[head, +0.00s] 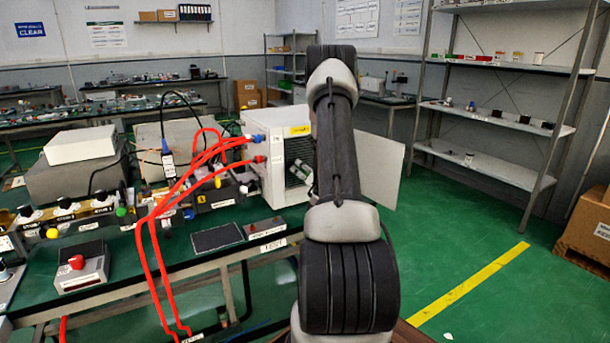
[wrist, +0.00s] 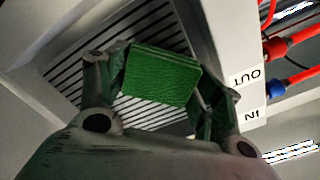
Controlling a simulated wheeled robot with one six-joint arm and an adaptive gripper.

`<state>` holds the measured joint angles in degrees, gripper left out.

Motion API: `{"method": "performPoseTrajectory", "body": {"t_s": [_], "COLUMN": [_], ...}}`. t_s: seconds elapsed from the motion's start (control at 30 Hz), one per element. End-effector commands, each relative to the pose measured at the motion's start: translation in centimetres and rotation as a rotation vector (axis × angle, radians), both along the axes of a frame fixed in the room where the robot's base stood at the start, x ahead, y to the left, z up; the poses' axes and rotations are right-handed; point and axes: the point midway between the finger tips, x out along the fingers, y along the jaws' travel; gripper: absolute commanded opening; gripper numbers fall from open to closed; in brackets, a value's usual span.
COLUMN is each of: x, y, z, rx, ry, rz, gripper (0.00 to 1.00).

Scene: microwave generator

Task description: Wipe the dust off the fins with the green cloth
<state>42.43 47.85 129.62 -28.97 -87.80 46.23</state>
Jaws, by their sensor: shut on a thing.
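In the wrist view the green cloth (wrist: 160,75) is a thick folded pad. My gripper (wrist: 162,80) is shut on it, one finger at each side. The dark slotted fins (wrist: 75,68) lie behind the cloth, set in a pale frame. The cloth and fingers cover part of them. Whether the cloth touches the fins cannot be told. In the head view the fins (head: 298,152) show on the side of the white generator box (head: 262,150), partly behind my arm. Dust on the fins cannot be made out.
A red hose connector (wrist: 277,48) and a blue one (wrist: 275,88) sit by the OUT and IN labels. Red hoses (head: 172,200) run from the box across the green bench. An open white panel (head: 378,170) stands at the right. Green floor is clear toward the shelves (head: 500,120).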

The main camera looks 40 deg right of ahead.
Motion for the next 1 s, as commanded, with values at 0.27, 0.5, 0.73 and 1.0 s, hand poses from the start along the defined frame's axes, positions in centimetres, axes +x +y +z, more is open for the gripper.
{"method": "performPoseTrajectory", "body": {"t_s": [0.27, 0.5, 0.73, 1.0], "x": [0.0, 0.3, 0.8, 1.3], "y": [0.0, -0.1, -0.2, -0.3], "z": [0.0, 0.0, 0.0, 0.0], "rx": [0.0, 0.0, 0.0, 0.0], "ry": [0.0, 0.0, -0.001, -0.001], "rz": [0.0, 0.0, -0.001, -0.001], "gripper": [0.47, 0.47, 0.47, 0.47]}}
